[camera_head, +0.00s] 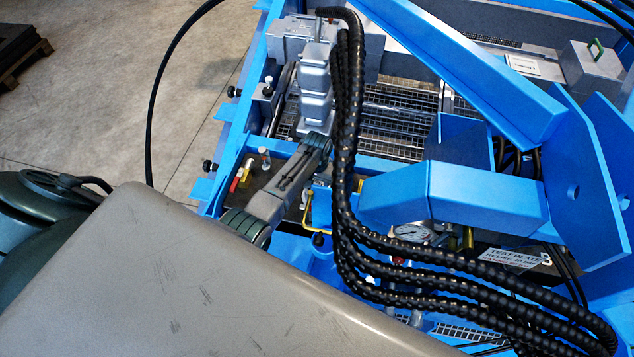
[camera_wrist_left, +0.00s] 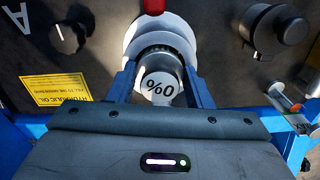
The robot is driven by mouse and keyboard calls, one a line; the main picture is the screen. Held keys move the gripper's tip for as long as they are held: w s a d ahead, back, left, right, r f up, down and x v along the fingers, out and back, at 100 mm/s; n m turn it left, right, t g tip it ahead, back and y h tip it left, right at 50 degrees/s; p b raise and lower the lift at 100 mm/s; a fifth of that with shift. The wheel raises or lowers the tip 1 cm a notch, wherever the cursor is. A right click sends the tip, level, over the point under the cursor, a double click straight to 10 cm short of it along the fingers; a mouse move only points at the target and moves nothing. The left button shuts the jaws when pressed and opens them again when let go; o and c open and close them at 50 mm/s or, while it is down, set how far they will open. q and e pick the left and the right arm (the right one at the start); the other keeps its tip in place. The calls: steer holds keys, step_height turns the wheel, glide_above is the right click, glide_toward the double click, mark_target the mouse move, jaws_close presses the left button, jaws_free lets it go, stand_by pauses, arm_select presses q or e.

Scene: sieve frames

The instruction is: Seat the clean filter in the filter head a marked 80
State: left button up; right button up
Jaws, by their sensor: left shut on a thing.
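In the left wrist view my left gripper (camera_wrist_left: 160,66) has its two blue fingers shut on the sides of a silvery cylinder, which looks like the filter (camera_wrist_left: 159,87). Its end carries dark characters that look like "%0". Beyond it is a round white body (camera_wrist_left: 183,38) with a red part (camera_wrist_left: 153,6) at the picture's top edge; I take it for a filter head. The overlap hides whether the filter is inside it or in front of it. My right gripper is not in view.
The dark panel holds a black knob (camera_wrist_left: 68,37), a dark round fitting (camera_wrist_left: 272,28) and a yellow hydraulic oil label (camera_wrist_left: 55,90). In the head view, black hoses (camera_head: 345,150) and a blue frame (camera_head: 450,192) stand close right of my arm. A pressure gauge (camera_head: 411,232) sits below the frame.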

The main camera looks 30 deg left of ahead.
arm_select(q)
steer(key=shift+f, duration=0.2)
steer(key=shift+s+d+f+b, duration=0.1)
steer(key=shift+s+f+b, duration=0.15)
steer(key=shift+s+b, duration=0.1)
steer(key=o, duration=1.1)
steer(key=shift+s+f, duration=0.1)
steer(key=shift+c, duration=0.2)
steer(key=shift+s+f, duration=0.1)
steer(key=shift+d, duration=0.15)
step_height(320, 180, up, 13)
steer(key=w, duration=0.1)
steer(key=shift+a+r+p, duration=0.2)
steer(key=shift+p, duration=0.1)
